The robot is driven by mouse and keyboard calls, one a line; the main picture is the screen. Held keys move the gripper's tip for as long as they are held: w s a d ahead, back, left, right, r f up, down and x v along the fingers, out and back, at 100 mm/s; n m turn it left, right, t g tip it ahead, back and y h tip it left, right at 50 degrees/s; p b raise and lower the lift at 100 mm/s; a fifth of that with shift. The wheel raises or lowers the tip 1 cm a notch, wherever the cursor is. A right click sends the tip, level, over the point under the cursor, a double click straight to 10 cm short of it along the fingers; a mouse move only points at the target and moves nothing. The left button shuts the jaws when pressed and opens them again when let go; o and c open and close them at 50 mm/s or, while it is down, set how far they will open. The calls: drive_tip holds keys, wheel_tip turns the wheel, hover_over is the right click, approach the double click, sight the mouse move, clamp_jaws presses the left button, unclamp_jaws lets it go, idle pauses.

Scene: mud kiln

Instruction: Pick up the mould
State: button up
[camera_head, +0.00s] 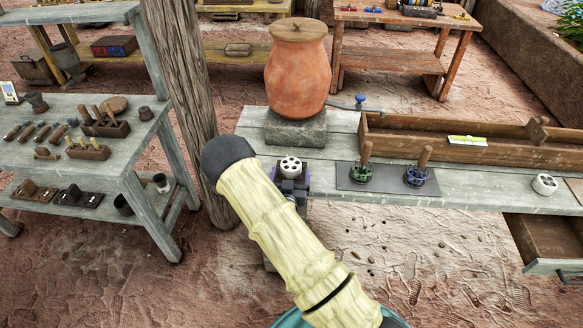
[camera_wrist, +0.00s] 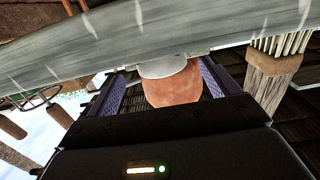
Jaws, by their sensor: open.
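A short white cylinder with holes in its top (camera_head: 290,165) stands near the left end of the grey bench, and I take it as the mould, though I cannot be sure. My gripper (camera_head: 289,183) is open at the bench's front edge, right at this cylinder. In the wrist view, which is upside down, the cylinder (camera_wrist: 163,67) shows between the two purple-sided fingers of my gripper (camera_wrist: 165,95). I cannot tell whether a finger touches it. A green wire tool (camera_head: 361,173) and a blue wire tool (camera_head: 415,176), both wooden-handled, stand on a dark mat to the right.
A terracotta jar (camera_head: 297,78) stands on a stone block (camera_head: 296,129) behind the cylinder. A long wooden tray (camera_head: 400,146) lies along the bench. Another white holed cylinder (camera_head: 545,184) is at far right. A wooden post (camera_head: 182,80) rises left of the bench.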

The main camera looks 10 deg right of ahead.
sight(291, 163)
drive_tip(key=p+x, duration=0.1)
drive_tip(key=x, duration=0.4)
drive_tip(key=shift+w, duration=0.1)
drive_tip(key=shift+a, duration=0.1)
idle(0.3)
drive_tip(key=c, duration=1.2)
drive_tip(key=shift+r, duration=0.15)
wheel_tip(291, 163, up, 10)
drive_tip(key=shift+f+b, duration=0.15)
drive_tip(key=shift+b, duration=0.15)
